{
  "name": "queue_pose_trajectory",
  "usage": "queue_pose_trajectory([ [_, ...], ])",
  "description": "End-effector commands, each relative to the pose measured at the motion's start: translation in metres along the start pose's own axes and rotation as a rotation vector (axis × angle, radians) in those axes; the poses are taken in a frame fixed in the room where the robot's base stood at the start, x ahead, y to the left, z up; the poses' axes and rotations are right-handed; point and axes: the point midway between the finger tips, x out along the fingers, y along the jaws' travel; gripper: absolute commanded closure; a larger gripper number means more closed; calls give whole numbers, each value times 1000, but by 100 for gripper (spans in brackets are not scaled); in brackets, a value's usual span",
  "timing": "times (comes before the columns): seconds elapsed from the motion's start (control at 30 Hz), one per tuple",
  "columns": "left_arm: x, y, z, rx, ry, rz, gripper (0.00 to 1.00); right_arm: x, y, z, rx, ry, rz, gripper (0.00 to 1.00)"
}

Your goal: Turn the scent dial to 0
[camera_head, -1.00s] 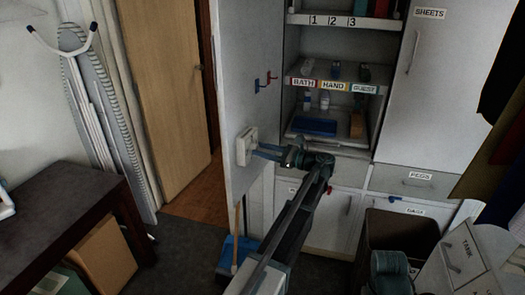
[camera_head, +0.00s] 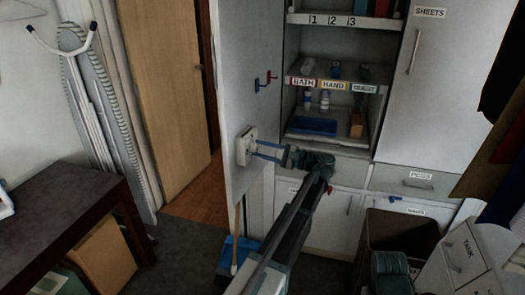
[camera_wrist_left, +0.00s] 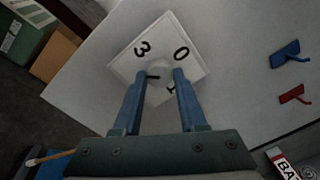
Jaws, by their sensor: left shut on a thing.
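The scent dial is a white square plate (camera_head: 246,146) on the pale panel in the head view. In the left wrist view the plate (camera_wrist_left: 183,36) looks tilted, with black 3, 0 and 1 showing. The 2 is not visible; a finger covers part of the plate. A round pale knob (camera_wrist_left: 160,70) at its centre has a short black mark, which points left in the picture, not at the 0. My left gripper (camera_head: 257,150) has its blue fingers on both sides of the knob and is shut on it.
Blue and red hooks (camera_head: 264,83) sit on the panel above the dial. A shelf unit (camera_head: 345,87) with labelled shelves stands to the right. A blue dustpan (camera_head: 240,252) and a wooden handle are below. A dark table (camera_head: 60,215) is at left.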

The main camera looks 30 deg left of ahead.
Motion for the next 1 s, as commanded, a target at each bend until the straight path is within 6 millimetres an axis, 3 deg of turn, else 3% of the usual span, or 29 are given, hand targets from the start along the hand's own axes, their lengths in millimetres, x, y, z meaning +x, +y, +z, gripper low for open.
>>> queue_pose_trajectory([
  [1.0,0,1,-1,-965,-26,-1,100,2,0,0,0,0,0,50],
])
